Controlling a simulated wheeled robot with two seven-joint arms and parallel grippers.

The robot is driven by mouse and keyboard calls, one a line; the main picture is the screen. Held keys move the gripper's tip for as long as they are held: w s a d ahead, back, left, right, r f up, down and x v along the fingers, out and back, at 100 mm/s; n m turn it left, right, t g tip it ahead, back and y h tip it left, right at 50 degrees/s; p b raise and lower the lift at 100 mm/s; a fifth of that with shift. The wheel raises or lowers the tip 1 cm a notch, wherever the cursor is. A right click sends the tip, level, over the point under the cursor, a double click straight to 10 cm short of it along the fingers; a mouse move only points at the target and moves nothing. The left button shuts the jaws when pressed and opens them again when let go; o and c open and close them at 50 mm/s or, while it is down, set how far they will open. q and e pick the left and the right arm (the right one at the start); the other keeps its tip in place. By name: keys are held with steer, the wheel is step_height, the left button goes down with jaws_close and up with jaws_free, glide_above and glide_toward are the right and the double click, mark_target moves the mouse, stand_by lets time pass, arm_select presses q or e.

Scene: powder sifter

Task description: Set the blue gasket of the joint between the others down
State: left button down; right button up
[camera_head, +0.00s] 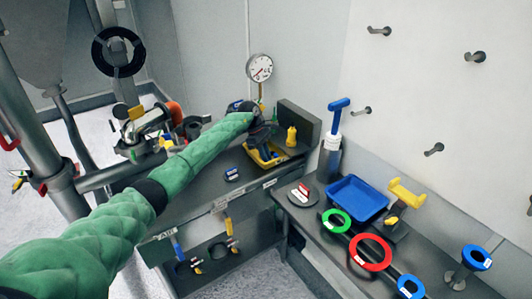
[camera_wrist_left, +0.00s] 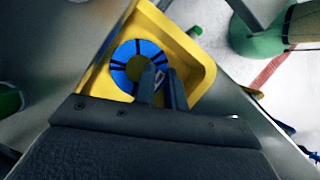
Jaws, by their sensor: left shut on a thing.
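My left gripper (camera_head: 264,146) reaches over a yellow tray (camera_head: 280,158) on the dark bench. In the left wrist view its fingers (camera_wrist_left: 161,84) are shut on the right side of a blue gasket (camera_wrist_left: 124,52), a ring with dark radial marks. The gasket is inside the outline of the yellow tray (camera_wrist_left: 205,62); I cannot tell whether it touches the tray floor. In the head view my gripper mostly hides the gasket. My right gripper is not in view.
On the right bench are a blue tray (camera_head: 357,187), a green ring (camera_head: 347,226), a red ring (camera_head: 384,262) and a blue ring (camera_head: 400,281). A yellow bottle (camera_head: 291,137) and a pressure gauge (camera_head: 260,67) are close to my gripper.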

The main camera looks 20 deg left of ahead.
arm_select(q)
steer(key=shift+d+f, duration=0.1)
steer(key=shift+f, duration=0.1)
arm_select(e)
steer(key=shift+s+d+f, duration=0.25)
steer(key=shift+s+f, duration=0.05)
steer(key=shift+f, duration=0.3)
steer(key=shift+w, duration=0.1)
arm_select(q)
steer(key=shift+f, duration=0.15)
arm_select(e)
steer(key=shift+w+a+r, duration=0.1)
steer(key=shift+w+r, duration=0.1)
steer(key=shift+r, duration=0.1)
arm_select(q)
steer(key=c, duration=1.7)
jaws_free()
steer(key=shift+c, duration=0.2)
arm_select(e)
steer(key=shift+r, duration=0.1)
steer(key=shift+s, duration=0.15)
